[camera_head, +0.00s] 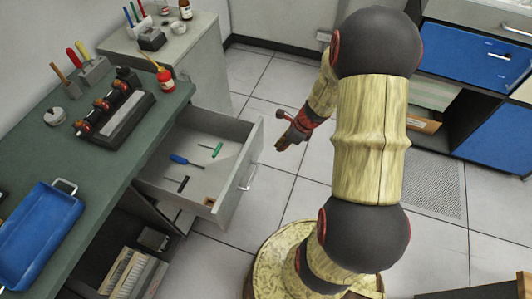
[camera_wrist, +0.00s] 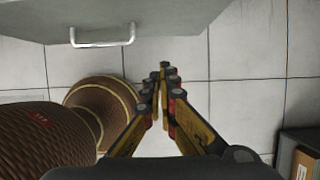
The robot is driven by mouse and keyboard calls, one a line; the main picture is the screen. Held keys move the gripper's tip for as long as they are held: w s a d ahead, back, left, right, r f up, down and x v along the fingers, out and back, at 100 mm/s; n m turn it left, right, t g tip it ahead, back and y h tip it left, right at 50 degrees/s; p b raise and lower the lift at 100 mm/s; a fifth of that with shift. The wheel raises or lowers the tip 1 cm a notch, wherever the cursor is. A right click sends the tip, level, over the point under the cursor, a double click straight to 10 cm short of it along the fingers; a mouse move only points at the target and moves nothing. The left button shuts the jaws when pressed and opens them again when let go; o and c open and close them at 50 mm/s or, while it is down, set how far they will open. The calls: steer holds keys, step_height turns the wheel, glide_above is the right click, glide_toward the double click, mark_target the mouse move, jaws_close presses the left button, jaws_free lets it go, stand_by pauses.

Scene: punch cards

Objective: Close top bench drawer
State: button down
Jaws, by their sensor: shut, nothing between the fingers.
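The top bench drawer (camera_head: 229,168) is pulled well out from under the green bench top in the head view. Its grey front has a metal handle (camera_head: 248,178) facing right. Inside lie a blue screwdriver, a green one and a dark tool. My gripper (camera_head: 281,142) is shut and empty, to the right of the drawer front's far end and apart from it. In the wrist view my gripper (camera_wrist: 165,72) points over the floor, with the drawer front (camera_wrist: 160,18) and its handle (camera_wrist: 103,36) ahead and upper left.
The green bench (camera_head: 120,172) holds a blue tray (camera_head: 38,235), a rack of rollers (camera_head: 115,115) and a red can (camera_head: 166,82). A grey cabinet (camera_head: 190,55) stands behind. Blue drawers (camera_head: 480,55) are at the right. Tiled floor is clear between them.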

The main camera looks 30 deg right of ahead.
steer(key=w+a+f+b, duration=0.4)
steer(key=w+f+b, duration=0.1)
steer(key=f, duration=0.4)
steer(key=shift+w+a, duration=0.3)
steer(key=shift+w, duration=0.25)
